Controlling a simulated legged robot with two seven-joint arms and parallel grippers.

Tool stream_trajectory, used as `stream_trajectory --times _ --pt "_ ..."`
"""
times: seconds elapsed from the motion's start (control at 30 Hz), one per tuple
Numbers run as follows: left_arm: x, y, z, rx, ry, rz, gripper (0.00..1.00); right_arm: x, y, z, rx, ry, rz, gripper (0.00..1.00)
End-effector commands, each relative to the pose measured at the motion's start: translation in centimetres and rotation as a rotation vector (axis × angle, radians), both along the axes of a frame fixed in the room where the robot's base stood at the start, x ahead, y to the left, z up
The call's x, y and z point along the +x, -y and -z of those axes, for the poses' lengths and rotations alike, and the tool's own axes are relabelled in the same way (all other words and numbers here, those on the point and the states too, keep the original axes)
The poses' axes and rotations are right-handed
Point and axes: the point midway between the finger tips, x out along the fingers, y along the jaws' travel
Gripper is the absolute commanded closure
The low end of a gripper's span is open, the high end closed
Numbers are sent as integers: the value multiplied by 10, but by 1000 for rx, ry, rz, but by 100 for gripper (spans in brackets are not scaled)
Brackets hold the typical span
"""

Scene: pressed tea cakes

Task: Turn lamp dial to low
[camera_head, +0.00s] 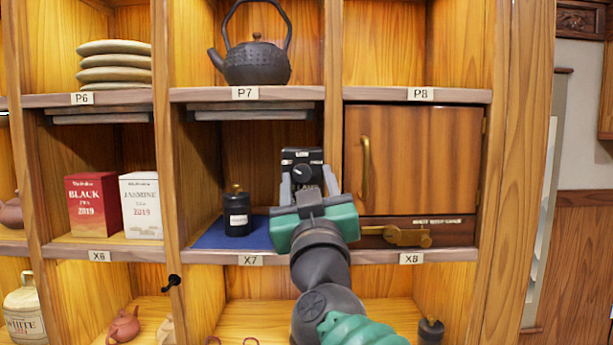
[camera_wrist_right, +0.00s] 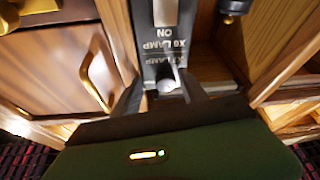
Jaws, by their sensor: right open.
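The lamp control is a black box with white lettering (camera_head: 302,156) at the right side of cubby X7. Its round dial (camera_head: 301,172) sits on the front face. In the right wrist view the box (camera_wrist_right: 163,44) appears upside down, with the words LAMP and ON readable, and the dial's light knob (camera_wrist_right: 167,85) shows near the fingertips. My right gripper (camera_head: 309,183) is open, its two fingers to either side of the dial; I cannot tell whether they touch it. Its fingers also show in the wrist view (camera_wrist_right: 160,92). My left gripper is out of view.
A black canister (camera_head: 237,212) stands left of the box on a blue mat (camera_head: 208,238). A kettle (camera_head: 256,62) stands above.

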Motion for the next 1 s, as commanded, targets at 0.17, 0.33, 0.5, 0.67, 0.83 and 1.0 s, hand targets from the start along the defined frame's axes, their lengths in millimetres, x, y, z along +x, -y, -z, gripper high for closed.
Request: stream_trajectory --times 0.17,0.33,0.5,0.67,0.83,1.0 --pt "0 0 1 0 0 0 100 1 -3 2 -1 -3 0 50" --pt "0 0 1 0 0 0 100 1 -5 2 -2 -3 -2 69" --pt "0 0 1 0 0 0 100 1 -4 2 -2 -4 -4 92" --pt "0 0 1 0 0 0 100 0 -5 3 -3 -4 -7 100" --pt "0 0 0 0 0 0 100 0 -5 3 4 -5 -5 100" --pt "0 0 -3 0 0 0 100 0 -6 3 41 -6 -6 100"
